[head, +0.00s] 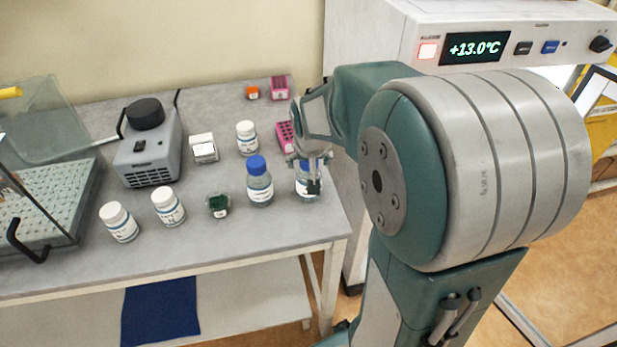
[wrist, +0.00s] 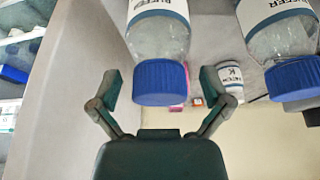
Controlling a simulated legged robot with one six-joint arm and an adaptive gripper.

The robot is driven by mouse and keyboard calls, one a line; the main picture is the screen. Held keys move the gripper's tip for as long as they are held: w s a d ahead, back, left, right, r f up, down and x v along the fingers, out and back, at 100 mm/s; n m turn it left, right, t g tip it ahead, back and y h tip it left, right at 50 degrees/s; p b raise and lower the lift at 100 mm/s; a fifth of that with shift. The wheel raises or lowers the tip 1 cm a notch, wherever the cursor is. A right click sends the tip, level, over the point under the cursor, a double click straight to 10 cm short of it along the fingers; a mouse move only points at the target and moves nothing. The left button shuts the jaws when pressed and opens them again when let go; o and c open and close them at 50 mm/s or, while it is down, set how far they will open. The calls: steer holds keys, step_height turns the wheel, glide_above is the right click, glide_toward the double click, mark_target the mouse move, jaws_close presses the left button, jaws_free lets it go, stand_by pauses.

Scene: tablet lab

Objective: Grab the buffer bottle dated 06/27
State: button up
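One blue-capped bottle (head: 308,185) stands near the table's right front corner, partly hidden by my gripper (head: 311,168). In the wrist view its blue cap (wrist: 160,82) appears between my two fingers (wrist: 161,88), with a visible gap on each side. The picture is inverted, and its label (wrist: 158,8) reads BUFFER. A second blue-capped bottle (head: 260,182) stands just to its left; it also shows in the wrist view (wrist: 290,50) with a BUFFER label. No date is readable on either label. My gripper is open and holds nothing that I can see.
White-capped bottles (head: 118,222) (head: 168,207) (head: 247,138), a dark green-topped jar (head: 218,206) and a white box (head: 204,148) stand to the left. A pink rack (head: 285,135) is behind my gripper. A grey device (head: 148,145) and white cabinet (head: 385,30) flank the area.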

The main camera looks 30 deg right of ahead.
jaws_close()
steer(key=shift+r, duration=0.1)
steer(key=shift+r, duration=0.2)
steer(key=r, duration=0.3)
steer(key=shift+s+r, duration=0.2)
steer(key=shift+s, duration=0.05)
steer(key=s+a+r, duration=0.1)
steer(key=s+r, duration=0.8)
steer(key=s, duration=0.4)
steer(key=shift+s+a, duration=0.25)
steer(key=shift+a, duration=0.1)
